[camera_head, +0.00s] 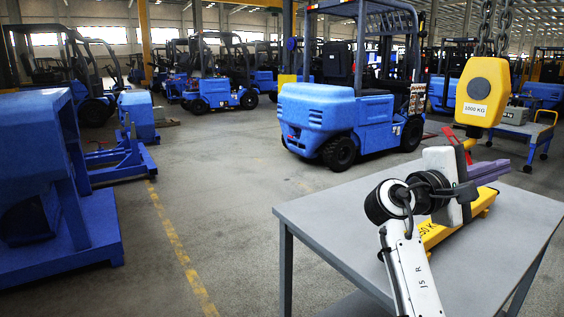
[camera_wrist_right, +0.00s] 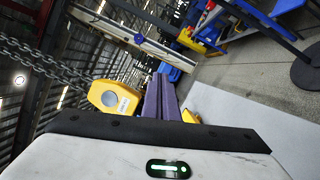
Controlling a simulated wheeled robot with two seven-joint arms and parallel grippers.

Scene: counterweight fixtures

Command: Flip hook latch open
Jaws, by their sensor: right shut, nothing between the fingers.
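A yellow fixture (camera_head: 440,232) with black lettering lies on the grey table, partly hidden behind my right arm. A narrow red part (camera_head: 452,136) shows just above and behind my right gripper; I cannot tell whether it is the hook latch. No latch can be made out clearly. My right gripper (camera_head: 504,169) is shut and empty, its purple fingers pointing right above the table. In the right wrist view, the fingers (camera_wrist_right: 160,78) lie together, with a yellow piece (camera_wrist_right: 190,117) beside them. My left gripper is not in view.
A yellow 1000 KG weight (camera_head: 482,92) hangs on chains behind the gripper; it also shows in the wrist view (camera_wrist_right: 116,101). The table (camera_head: 335,222) is bare at its left. A blue forklift (camera_head: 350,115) and a blue cart (camera_head: 525,130) stand beyond.

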